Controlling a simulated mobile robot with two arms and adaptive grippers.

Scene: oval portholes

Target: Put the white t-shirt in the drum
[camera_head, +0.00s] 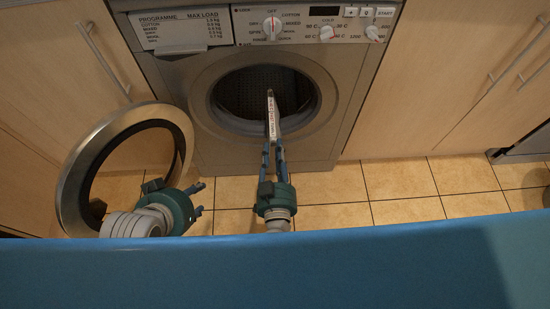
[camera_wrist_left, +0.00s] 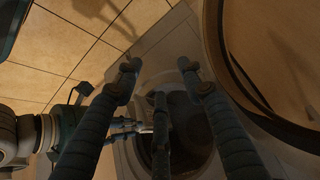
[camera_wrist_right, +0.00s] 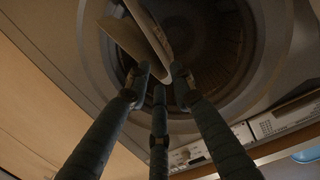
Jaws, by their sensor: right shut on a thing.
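The white t-shirt (camera_head: 272,115) shows as a narrow, stiff-looking pale strip with reddish marks. My right gripper (camera_head: 272,147) is shut on its near end. Its far end points up in front of the washing machine's round opening. In the right wrist view the t-shirt (camera_wrist_right: 133,38) is a pale flat shape between the fingertips, overlapping the drum (camera_wrist_right: 215,45). I cannot tell how far it reaches inside. The dark drum (camera_head: 245,92) is open and looks empty where visible. My left gripper (camera_head: 198,198) is open and empty beside the door; its fingers (camera_wrist_left: 158,68) are apart in the left wrist view.
The round porthole door (camera_head: 72,178) stands swung open to the left, close by my left gripper. The washing machine's control panel (camera_head: 310,24) is above the opening. Wooden cupboards (camera_head: 440,90) flank the machine. The tiled floor (camera_head: 400,180) to the right is clear.

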